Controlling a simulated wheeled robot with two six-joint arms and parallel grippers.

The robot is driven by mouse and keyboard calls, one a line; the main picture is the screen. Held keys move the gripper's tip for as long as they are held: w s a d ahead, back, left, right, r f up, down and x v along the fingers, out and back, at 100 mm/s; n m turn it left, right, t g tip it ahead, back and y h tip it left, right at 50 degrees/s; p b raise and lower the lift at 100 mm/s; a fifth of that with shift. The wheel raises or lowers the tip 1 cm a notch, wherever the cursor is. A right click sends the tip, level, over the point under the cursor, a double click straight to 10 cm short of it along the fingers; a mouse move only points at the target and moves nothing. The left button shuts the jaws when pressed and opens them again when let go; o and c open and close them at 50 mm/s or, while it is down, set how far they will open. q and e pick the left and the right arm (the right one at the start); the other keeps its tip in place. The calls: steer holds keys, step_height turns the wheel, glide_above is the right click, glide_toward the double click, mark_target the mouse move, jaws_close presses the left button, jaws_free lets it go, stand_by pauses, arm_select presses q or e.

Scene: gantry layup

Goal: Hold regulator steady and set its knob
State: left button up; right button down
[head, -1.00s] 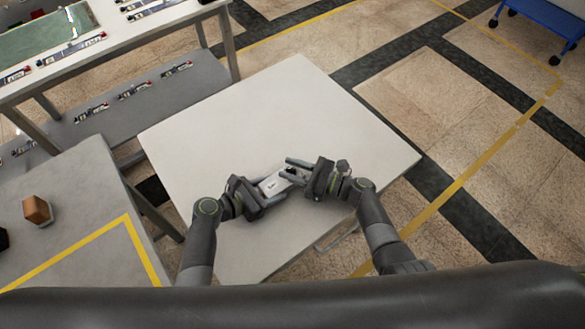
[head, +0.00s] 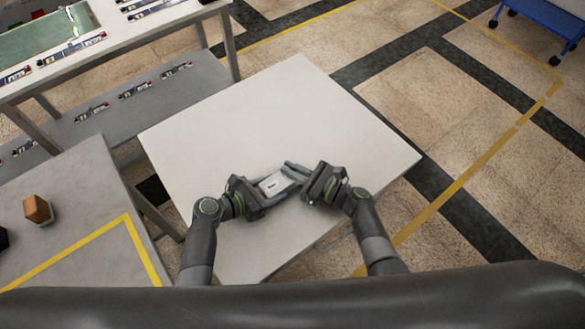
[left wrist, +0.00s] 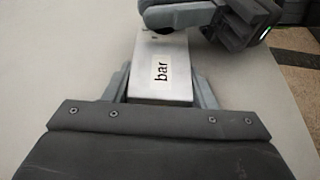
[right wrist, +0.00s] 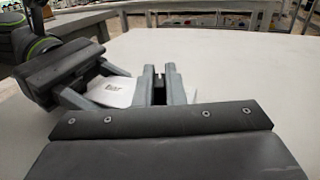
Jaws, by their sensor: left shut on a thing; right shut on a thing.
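The regulator (head: 273,184) is a small white box with a "bar" label, lying at the front middle of the pale table. My left gripper (head: 268,189) is shut on its sides; in the left wrist view the box (left wrist: 146,88) sits between the two fingers. My right gripper (head: 292,172) is at the box's far right end. In the right wrist view its fingers (right wrist: 164,82) are close together on the dark knob (right wrist: 158,92), which they mostly hide. The knob's setting cannot be read.
The pale table (head: 270,110) is clear around the grippers. A grey table (head: 75,240) with yellow tape and an orange-brown block (head: 37,209) stands at the left. A grey bench (head: 160,108) with several small assemblies is behind it. A blue cart (head: 543,22) is far right.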

steer(key=c, duration=1.5)
jaws_free()
steer(key=v, duration=1.2)
arm_select(q)
steer(key=shift+w, duration=0.1)
steer(key=o, duration=1.3)
